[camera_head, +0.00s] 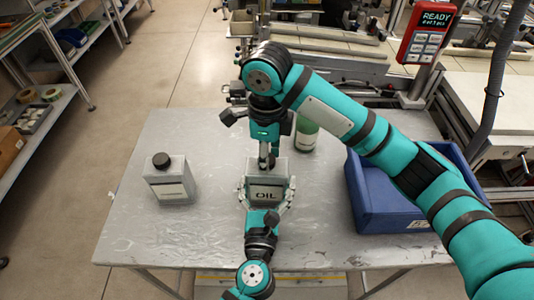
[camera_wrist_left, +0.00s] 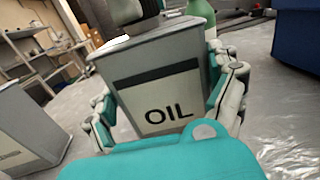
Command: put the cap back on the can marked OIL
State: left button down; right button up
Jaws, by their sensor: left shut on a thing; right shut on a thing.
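The grey can marked OIL (camera_head: 266,182) stands upright on the table. My left gripper (camera_head: 267,192) is shut around its sides from the front. In the left wrist view the can (camera_wrist_left: 155,85) fills the middle, its label facing me, between my left fingers. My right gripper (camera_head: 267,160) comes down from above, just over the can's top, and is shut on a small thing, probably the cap. The cap is hidden by the right gripper, so I cannot tell whether it touches the can's opening.
A second grey can (camera_head: 170,182) with a black cap stands to the left. A green bottle (camera_head: 306,135) stands behind the OIL can. A blue bin (camera_head: 375,200) is on the right. The table's front left (camera_head: 150,240) is clear. A red device (camera_head: 428,35) reads READY.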

jog(key=o, duration=0.7)
jog(key=shift+c, duration=0.3)
